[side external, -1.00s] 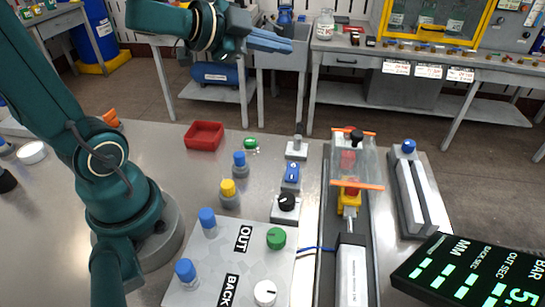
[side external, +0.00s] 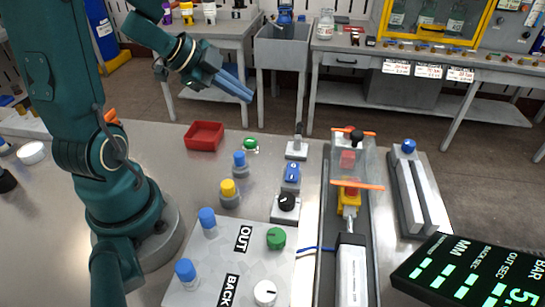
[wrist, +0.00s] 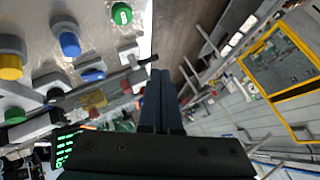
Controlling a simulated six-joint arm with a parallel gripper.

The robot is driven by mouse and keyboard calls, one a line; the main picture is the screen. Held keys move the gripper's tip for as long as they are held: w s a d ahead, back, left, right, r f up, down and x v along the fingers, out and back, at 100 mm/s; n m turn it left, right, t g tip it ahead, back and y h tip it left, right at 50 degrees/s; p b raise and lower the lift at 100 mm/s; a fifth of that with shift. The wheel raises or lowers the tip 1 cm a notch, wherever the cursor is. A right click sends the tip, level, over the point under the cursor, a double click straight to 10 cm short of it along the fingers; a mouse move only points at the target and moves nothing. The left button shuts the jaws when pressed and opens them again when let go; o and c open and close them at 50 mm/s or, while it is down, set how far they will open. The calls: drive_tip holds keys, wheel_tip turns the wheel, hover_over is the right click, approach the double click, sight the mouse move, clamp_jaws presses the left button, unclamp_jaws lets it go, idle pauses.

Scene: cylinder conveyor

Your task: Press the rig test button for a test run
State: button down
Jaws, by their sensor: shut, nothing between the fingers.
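My gripper (side external: 248,98) is shut and empty, in the air above the floor just past the far edge of the workbench. Its two blue fingers also show in the wrist view (wrist: 160,95), pressed together. A small green button (side external: 250,145) on a light base sits near the bench's far edge, below my gripper in the side view and apart from it. It also shows at the top of the wrist view (wrist: 122,14). The cylinder rig (side external: 350,265) lies along the bench's right side, with a red and yellow carriage (side external: 349,196) under a clear guard. No button's label as rig test is readable.
Near the green button stand a blue knob (side external: 239,160), yellow knob (side external: 228,188), toggle lever (side external: 297,143), blue switch (side external: 291,174) and black knob (side external: 286,202). A red tray (side external: 204,135) lies left. A control plate (side external: 215,270) and display (side external: 470,275) are in front.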

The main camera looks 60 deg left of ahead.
sight(250, 142)
drive_tip(key=shift+f, duration=4.3)
drive_tip(key=shift+f, duration=0.4)
